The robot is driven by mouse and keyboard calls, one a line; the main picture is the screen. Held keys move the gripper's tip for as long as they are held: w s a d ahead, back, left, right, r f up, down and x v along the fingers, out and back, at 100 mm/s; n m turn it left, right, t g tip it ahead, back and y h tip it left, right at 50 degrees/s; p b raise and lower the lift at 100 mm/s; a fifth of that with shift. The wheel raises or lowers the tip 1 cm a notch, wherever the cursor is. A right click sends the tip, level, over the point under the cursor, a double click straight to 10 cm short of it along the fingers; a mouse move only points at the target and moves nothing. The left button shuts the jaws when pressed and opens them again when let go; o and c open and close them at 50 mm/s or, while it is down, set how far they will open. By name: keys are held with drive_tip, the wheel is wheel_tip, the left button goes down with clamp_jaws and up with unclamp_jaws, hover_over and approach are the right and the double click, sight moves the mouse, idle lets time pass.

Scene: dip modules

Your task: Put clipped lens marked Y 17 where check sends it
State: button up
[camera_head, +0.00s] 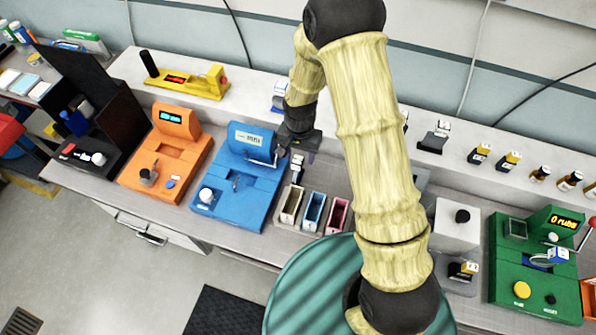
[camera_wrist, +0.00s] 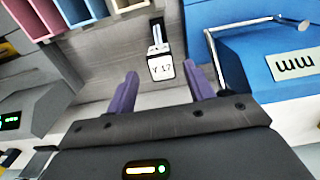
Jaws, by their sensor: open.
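The clipped lens marked Y 17 (camera_wrist: 161,68) shows in the wrist view as a white tag on a slim grey clip, beside the blue machine. Its lens face is too small to make out. It also shows small in the head view (camera_head: 297,164). My gripper (camera_wrist: 159,72) is open, its two purple fingers on either side of the tag in the picture; contact cannot be seen. In the head view my gripper (camera_head: 296,153) is between the blue machine and the bins. The blue machine (camera_head: 237,185) has a pale display and a thin metal arm.
An orange machine (camera_head: 160,175) stands left, a green machine reading "0 rubs" (camera_head: 520,290) far right. A yellow device (camera_head: 185,80) and several clipped items (camera_head: 480,153) are on the back ledge.

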sight(297, 160)
drive_tip(key=shift+s+a+f+p, duration=0.15)
drive_tip(key=shift+f+p, duration=0.3)
drive_tip(key=shift+p, duration=0.05)
drive_tip(key=f, duration=0.1)
drive_tip(key=f+p, duration=0.1)
drive_tip(key=shift+s+a+f+p, duration=0.15)
drive_tip(key=shift+a+f+p, duration=0.05)
drive_tip(key=shift+f+p, duration=0.15)
drive_tip(key=shift+f, duration=0.8)
drive_tip(key=shift+c, duration=0.4)
clamp_jaws()
drive_tip(key=shift+r, duration=0.15)
wheel_tip(297, 160, up, 10)
drive_tip(key=b, duration=0.3)
